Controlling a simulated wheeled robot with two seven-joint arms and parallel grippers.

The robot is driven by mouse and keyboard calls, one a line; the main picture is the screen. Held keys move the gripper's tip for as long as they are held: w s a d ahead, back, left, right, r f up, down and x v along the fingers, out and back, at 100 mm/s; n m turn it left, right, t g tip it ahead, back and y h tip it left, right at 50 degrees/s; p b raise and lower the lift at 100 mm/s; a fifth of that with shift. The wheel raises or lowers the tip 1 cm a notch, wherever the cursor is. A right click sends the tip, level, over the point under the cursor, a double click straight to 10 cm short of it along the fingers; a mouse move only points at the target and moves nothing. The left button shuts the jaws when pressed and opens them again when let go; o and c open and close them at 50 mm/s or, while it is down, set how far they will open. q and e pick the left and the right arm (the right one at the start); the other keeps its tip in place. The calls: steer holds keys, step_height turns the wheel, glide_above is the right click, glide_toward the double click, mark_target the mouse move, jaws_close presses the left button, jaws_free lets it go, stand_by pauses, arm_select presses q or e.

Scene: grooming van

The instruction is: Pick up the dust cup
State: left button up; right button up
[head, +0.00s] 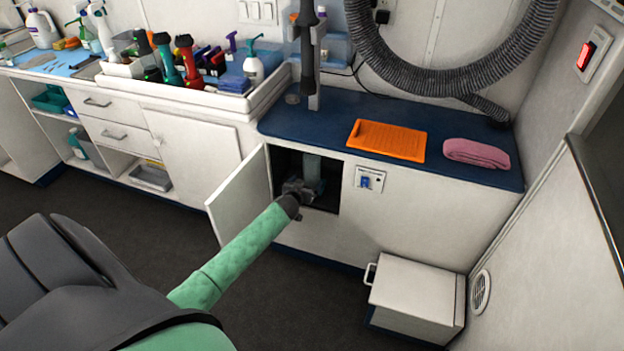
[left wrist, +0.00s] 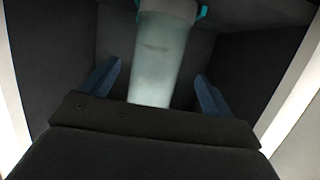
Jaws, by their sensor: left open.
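The dust cup (left wrist: 160,55), a pale translucent cylinder with a grey top and teal tabs, stands inside the open cabinet in the left wrist view. It also shows in the head view (head: 312,170), partly behind my gripper. My left gripper (head: 300,187) reaches into the cabinet opening. In the left wrist view its two blue fingers (left wrist: 158,88) are spread, one on each side of the cup's lower part, with gaps between them and the cup. The cup's top is cut off by the picture edge. My right gripper is not in view.
The cabinet door (head: 238,195) stands open left of my arm. The dark cabinet walls are close on both sides. Above is a blue counter (head: 335,118) with an orange mat (head: 387,140) and a pink towel (head: 476,154). A white box (head: 415,290) stands on the floor at right.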

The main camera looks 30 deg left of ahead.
mark_target(312, 177)
arm_select(q)
steer(key=shift+x, duration=3.15)
steer(key=shift+d+f, duration=0.15)
steer(key=c, duration=1)
steer(key=shift+c, duration=0.4)
